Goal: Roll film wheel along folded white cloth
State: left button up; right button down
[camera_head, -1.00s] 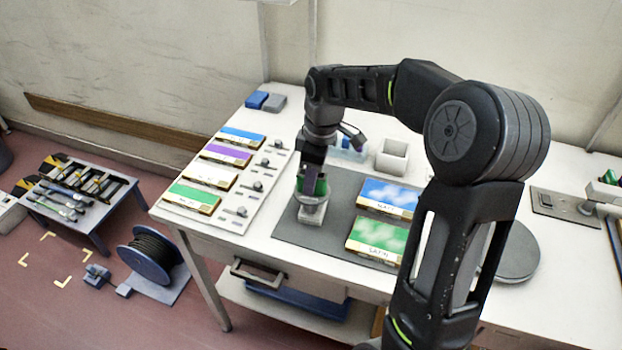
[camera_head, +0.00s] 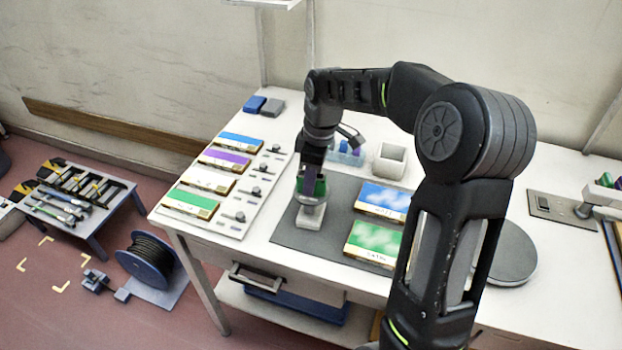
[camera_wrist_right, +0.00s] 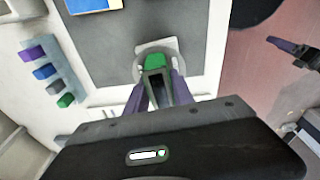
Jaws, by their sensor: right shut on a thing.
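My right gripper (camera_head: 312,175) is shut on the film wheel (camera_head: 317,186), a green-topped tool with a grey round lower part. The folded white cloth (camera_head: 306,217) is a small pale pad on the dark grey mat (camera_head: 292,233), directly under the wheel. In the right wrist view the green top of the wheel (camera_wrist_right: 155,61) sits between the fingertips (camera_wrist_right: 157,85), and the cloth (camera_wrist_right: 170,44) shows behind it. The wheel's underside is hidden, so I cannot tell whether it touches the cloth. My left gripper is not in view.
Blue (camera_head: 383,197) and green (camera_head: 373,240) sample cards lie on the mat's right side. A block rack (camera_head: 345,153) and an open white box (camera_head: 390,160) are behind. A grey disc (camera_head: 515,255) lies right.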

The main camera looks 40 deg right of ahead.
jog(key=shift+w+d, duration=0.35)
jog(key=shift+d, duration=0.1)
jog(key=shift+w+d+p, duration=0.1)
jog(key=shift+p, duration=0.2)
jog(key=shift+w+d, duration=0.25)
dwell(0.4)
jog(key=shift+w+d+p, duration=0.35)
jog(key=shift+d+p, duration=0.05)
jog(key=shift+d, duration=0.05)
jog(key=shift+r, duration=0.1)
jog(key=shift+r+p, duration=0.7)
jog(key=shift+r, duration=0.3)
